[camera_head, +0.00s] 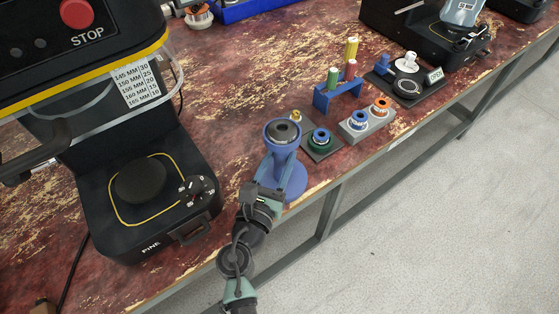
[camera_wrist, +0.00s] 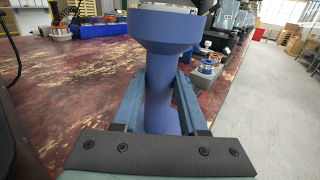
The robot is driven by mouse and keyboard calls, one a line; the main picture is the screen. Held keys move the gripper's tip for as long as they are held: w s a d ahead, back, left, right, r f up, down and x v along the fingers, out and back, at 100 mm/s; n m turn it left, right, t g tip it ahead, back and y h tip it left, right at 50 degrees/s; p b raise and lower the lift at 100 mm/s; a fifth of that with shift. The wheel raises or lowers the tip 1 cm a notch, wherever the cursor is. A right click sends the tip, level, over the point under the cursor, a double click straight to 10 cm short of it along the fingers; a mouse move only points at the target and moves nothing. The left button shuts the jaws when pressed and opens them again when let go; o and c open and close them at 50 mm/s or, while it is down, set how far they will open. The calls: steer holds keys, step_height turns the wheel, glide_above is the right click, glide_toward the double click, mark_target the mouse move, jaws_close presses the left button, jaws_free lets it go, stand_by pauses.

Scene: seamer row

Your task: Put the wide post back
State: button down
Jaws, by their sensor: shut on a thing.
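A blue post (camera_head: 290,176) with a wide cup-shaped head and a round foot is upright near the table's front edge. My gripper (camera_head: 272,166) is shut on the post's stem from the front. In the wrist view, the stem (camera_wrist: 161,105) is between the two fingers, below the wide head (camera_wrist: 165,28). I cannot tell whether the foot touches the table.
Right of the post are a dark plate (camera_head: 322,154) with a green-and-blue ring piece, a grey block (camera_head: 368,128) with two ringed pieces, and a blue rack (camera_head: 338,93) with coloured posts. Another black machine (camera_head: 425,30) stands behind.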

steer(key=shift+r, duration=0.15)
steer(key=shift+c, duration=2.2)
jaws_free()
steer(key=shift+f, duration=0.2)
steer(key=shift+r, duration=0.2)
steer(key=v, duration=1.2)
steer(key=shift+s+f, duration=0.1)
